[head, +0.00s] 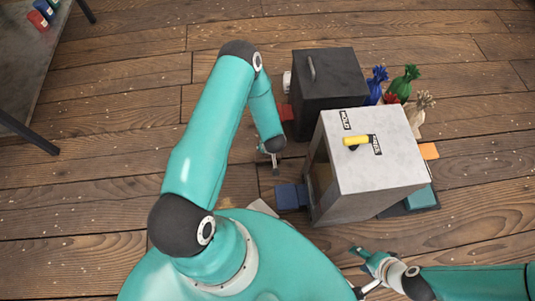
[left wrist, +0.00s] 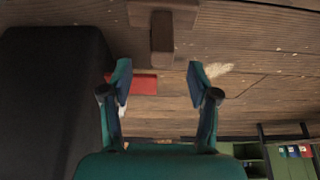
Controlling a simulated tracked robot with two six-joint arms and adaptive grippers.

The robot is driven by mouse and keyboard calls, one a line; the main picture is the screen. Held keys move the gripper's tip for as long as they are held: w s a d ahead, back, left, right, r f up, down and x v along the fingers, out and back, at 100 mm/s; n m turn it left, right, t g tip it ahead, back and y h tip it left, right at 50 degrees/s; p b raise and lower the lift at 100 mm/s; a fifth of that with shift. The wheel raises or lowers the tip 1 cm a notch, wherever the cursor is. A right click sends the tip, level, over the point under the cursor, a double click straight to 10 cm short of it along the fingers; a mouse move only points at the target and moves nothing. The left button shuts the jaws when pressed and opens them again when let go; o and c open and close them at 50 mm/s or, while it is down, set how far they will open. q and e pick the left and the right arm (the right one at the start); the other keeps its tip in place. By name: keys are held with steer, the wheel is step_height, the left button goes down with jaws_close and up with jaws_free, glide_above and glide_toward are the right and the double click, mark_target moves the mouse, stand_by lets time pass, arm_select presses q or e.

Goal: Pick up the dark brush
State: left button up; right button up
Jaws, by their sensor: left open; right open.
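A dark brown T-shaped thing (left wrist: 162,38) at the top of the left wrist view looks like the dark brush, though I cannot be sure. It lies beyond my left gripper (left wrist: 158,78), whose two teal fingers are apart with nothing held between them. In the head view my left gripper (head: 271,158) is small and mostly hidden below its wrist, left of the grey box, and I cannot pick out the brush there. My right gripper (head: 360,270) is open and empty at the bottom of the head view, in front of the grey box.
A black cabinet (head: 329,80) and a grey box (head: 375,165) with a yellow-handled switch (head: 356,141) stand right of my left arm. A red piece (head: 286,112) lies by the cabinet. A blue block (head: 291,196) adjoins the box. Several tied sacks (head: 405,82) stand behind.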

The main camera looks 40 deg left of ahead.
arm_select(q)
steer(key=b+x, duration=0.1)
steer(key=x, duration=0.3)
steer(key=shift+a+f, duration=0.1)
steer(key=shift+f, duration=0.15)
steer(key=b+x, duration=0.3)
steer(key=x, duration=0.2)
steer(key=shift+a+f, duration=0.1)
steer(key=shift+a, duration=0.1)
steer(key=shift+c, duration=0.3)
jaws_close()
